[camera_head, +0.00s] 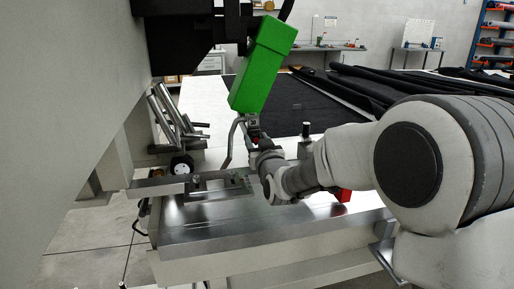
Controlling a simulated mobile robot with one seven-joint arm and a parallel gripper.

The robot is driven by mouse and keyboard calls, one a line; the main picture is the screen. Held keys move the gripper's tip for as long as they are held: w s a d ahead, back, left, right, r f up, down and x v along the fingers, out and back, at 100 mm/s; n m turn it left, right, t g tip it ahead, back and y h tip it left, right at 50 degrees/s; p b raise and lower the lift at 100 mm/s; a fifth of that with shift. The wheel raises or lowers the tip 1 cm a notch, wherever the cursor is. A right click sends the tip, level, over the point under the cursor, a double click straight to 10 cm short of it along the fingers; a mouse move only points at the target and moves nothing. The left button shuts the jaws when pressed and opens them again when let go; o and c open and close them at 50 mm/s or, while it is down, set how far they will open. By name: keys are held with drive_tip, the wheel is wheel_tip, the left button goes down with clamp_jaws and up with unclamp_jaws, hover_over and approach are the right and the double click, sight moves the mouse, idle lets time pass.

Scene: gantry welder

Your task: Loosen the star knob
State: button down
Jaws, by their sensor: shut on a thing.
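My gripper (254,134) is at mid-picture, just below a green box-shaped housing (263,65). Its fingers point up and away from me, and it is shut on a small dark part with a touch of red, which I take to be the star knob (256,140). The fingers and wrist hide most of it, so its star shape and how far it is turned cannot be made out. My arm comes in from the right.
A bent metal rod (231,143) stands close left of my gripper. A short post with a dark top (306,130) is to the right. A shiny metal bed (215,215) lies below. Angled metal bars (170,115) are at left. Black sheeting (300,100) covers the table behind.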

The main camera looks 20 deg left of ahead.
drive_tip(key=n+b, duration=0.3)
drive_tip(key=shift+s+a+f, duration=0.1)
drive_tip(key=shift+f, duration=0.05)
drive_tip(key=shift+n+b, duration=0.85)
drive_tip(key=shift+n, duration=0.75)
drive_tip(key=shift+r, duration=0.2)
drive_tip(key=shift+c, duration=1.8)
unclamp_jaws()
drive_tip(key=p+v, duration=0.1)
drive_tip(key=v, duration=1.6)
drive_tip(key=shift+s, duration=0.2)
